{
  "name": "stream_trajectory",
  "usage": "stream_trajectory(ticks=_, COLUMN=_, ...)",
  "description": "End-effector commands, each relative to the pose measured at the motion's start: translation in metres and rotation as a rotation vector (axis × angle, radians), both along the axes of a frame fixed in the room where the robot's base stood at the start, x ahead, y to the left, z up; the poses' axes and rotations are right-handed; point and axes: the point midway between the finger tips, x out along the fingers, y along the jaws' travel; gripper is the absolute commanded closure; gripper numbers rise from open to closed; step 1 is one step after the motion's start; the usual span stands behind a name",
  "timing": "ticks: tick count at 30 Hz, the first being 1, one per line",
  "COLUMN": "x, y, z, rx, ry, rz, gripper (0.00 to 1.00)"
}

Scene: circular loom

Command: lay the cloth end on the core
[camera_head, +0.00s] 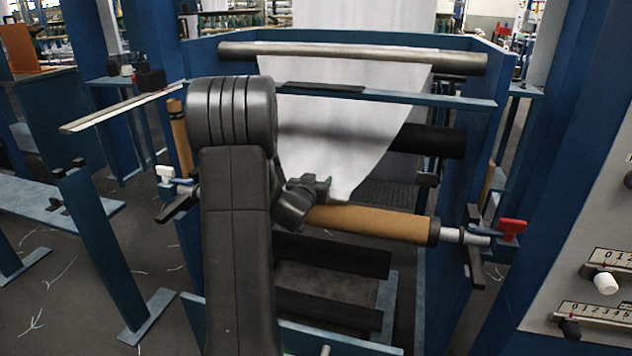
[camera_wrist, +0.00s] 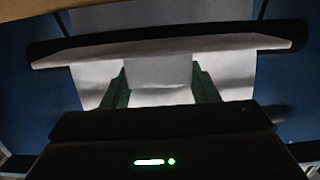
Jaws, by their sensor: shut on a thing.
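The white cloth (camera_head: 345,125) hangs from a metal roller and narrows down to its lower end at my gripper (camera_head: 322,185). My gripper is shut on the cloth end, just above and behind the brown core (camera_head: 370,222). In the wrist view the white cloth (camera_wrist: 160,72) shows between and beyond the green fingers of my gripper (camera_wrist: 160,82). The core lies level across the frame; my arm hides its left middle part. A tan strip at the top of the wrist view looks like the core (camera_wrist: 60,12). Whether the cloth touches the core is unclear.
A metal roller (camera_head: 350,55) and a blue crossbar (camera_head: 430,98) span the loom above. A black roller (camera_head: 430,141) lies behind the cloth. A control panel (camera_head: 590,270) stands right.

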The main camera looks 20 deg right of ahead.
Motion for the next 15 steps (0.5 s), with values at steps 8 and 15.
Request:
stream_trajectory(ticks=8, x=0.0001, y=0.0000, z=-0.0008, rx=0.000, ry=0.000, rz=0.000, gripper=0.73)
stream_trajectory(ticks=15, x=0.0000, y=0.0000, z=-0.0078, rx=0.000, ry=0.000, rz=0.000, gripper=0.73)
